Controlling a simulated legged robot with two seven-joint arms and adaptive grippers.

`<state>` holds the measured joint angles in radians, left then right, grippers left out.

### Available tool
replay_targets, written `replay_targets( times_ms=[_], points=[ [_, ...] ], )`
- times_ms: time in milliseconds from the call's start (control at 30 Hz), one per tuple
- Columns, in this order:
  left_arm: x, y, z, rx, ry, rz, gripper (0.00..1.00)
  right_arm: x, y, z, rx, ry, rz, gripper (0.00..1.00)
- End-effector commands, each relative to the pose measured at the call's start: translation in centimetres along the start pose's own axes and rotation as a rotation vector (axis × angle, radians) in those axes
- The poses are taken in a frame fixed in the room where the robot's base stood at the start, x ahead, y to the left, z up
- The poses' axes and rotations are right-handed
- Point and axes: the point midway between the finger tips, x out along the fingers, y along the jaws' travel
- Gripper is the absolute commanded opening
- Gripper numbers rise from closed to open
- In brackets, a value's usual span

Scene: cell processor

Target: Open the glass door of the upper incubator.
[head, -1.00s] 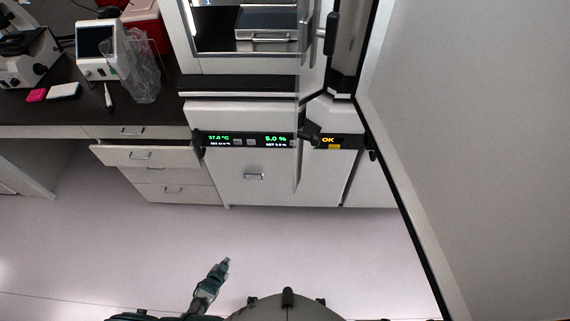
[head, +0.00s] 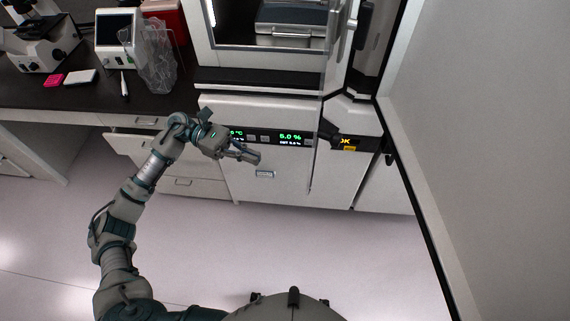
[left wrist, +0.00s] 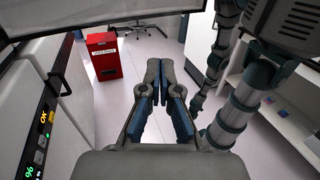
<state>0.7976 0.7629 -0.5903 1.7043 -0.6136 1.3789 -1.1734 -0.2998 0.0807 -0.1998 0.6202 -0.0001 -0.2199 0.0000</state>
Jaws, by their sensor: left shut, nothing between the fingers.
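The upper incubator (head: 262,73) is at the top middle of the head view, its chamber showing with a metal tray (head: 291,29) inside. A thin upright edge (head: 316,145), apparently the glass door seen nearly edge-on, stands at the right of the opening; I cannot tell exactly how far it is swung. My left gripper (head: 258,158) is shut and empty, in front of the lower unit's display and left of that edge, apart from it. Its closed fingers (left wrist: 158,68) also show in the left wrist view. Part of my right arm shows there; its jaws are unclear.
A large white door panel (head: 490,130) stands open at the right. The display panel (head: 292,138) reads 5.0 %. A drawer (head: 128,150) is pulled out at the left. A microscope (head: 42,38) stands on the bench. A red bin (left wrist: 103,55) is on the floor.

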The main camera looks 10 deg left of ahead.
Motion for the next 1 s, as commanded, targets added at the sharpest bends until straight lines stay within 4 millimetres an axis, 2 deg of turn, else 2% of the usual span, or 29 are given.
replay_targets(
  times_ms=[167, 500, 600, 800, 1000],
  points=[
    [2.8, 0.0, 0.4, -0.003, -0.005, -0.003, 0.00, -1.3, 0.2, -0.1, -0.001, 0.000, 0.002, 0.40],
    [10.2, 0.1, 0.6, -0.005, -0.006, -0.001, 0.00, -4.1, 0.1, -0.5, 0.000, 0.003, 0.001, 0.40],
    [11.6, 0.1, 0.5, -0.006, -0.007, 0.001, 0.00, -4.8, 0.1, -0.6, 0.000, 0.003, 0.000, 0.40],
    [13.2, 0.1, 0.3, -0.006, -0.008, 0.003, 0.00, -5.5, 0.1, -0.7, 0.000, 0.004, 0.000, 0.40],
    [13.4, 0.1, 0.1, -0.006, -0.008, 0.003, 0.00, -5.5, 0.1, -0.7, 0.000, 0.004, 0.000, 0.40]
  ],
)
